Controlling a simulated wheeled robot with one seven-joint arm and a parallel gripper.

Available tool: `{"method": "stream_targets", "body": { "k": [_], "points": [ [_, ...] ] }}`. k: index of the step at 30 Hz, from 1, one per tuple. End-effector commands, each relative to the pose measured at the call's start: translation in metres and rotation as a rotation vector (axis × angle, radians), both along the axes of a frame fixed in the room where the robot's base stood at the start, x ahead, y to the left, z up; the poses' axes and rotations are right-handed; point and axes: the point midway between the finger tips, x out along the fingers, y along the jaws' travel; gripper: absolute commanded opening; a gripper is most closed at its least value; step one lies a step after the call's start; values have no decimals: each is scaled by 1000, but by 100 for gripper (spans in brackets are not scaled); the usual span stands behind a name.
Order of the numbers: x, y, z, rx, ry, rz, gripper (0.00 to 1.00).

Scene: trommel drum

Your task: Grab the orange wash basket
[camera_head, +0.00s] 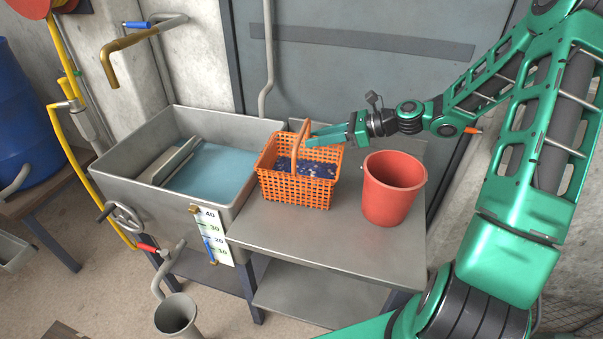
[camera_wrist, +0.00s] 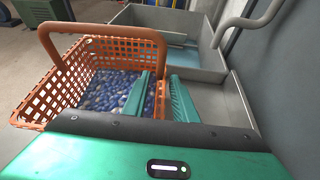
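The orange wash basket (camera_head: 297,193) is a lattice basket with an arched handle, standing upright on the grey bench beside the sink. It holds many small dark blue and pale pieces. In the wrist view the basket (camera_wrist: 35,105) fills the left side, its handle (camera_wrist: 100,31) arching over it. My gripper (camera_head: 328,136) is at the basket's far side, near the handle. The lower part of that leg is partly hidden.
A red bucket (camera_head: 390,190) stands on the bench (camera_head: 310,243) right of the basket. The sink (camera_head: 125,187) with bluish water is at the left. A grey panel (camera_head: 365,75) rises close behind. The bench front is clear.

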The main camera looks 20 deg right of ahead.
Motion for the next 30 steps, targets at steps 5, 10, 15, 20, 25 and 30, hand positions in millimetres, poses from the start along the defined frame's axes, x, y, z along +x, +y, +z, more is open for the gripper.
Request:
{"method": "stream_targets", "body": {
  "k": [5, 10, 15, 20, 25, 30],
  "points": [
    [8, 15, -6, 0, -1, 1, 25],
    [8, 14, -6, -1, -1, -1, 25],
    [8, 14, -6, -1, -1, -1, 0],
    [8, 14, -6, -1, -1, -1, 0],
    [8, 14, -6, 0, 0, -1, 0],
    [8, 14, -6, 0, 0, -1, 0]
  ]
}}
